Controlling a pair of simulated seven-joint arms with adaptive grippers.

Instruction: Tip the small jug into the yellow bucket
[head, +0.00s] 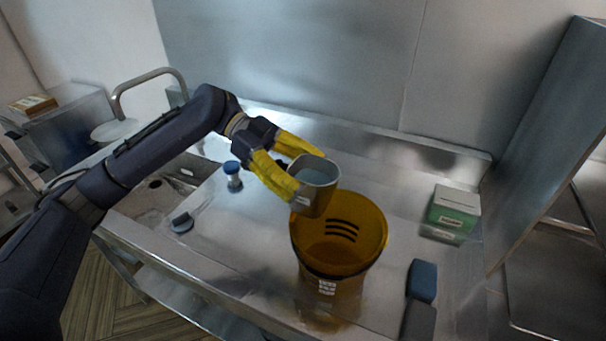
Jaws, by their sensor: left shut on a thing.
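The small jug (317,173) is a grey metal cup, held in the air by my left gripper (294,170). The yellow fingers of that gripper are shut on the jug's sides. The jug looks slightly tilted, its opening facing up toward the camera, and a pale grey inside shows. The yellow bucket (310,250) stands on the steel counter, open at the top, with dark stripes and a white label. The jug is above the bucket's back left rim and overlaps it in the picture; I cannot tell whether they touch.
The steel counter (245,245) has a green-and-white box (452,212) at the right. A blue-capped shaker (232,174) stands at the left, near a grey block (181,222). A sink with a tap is at the left.

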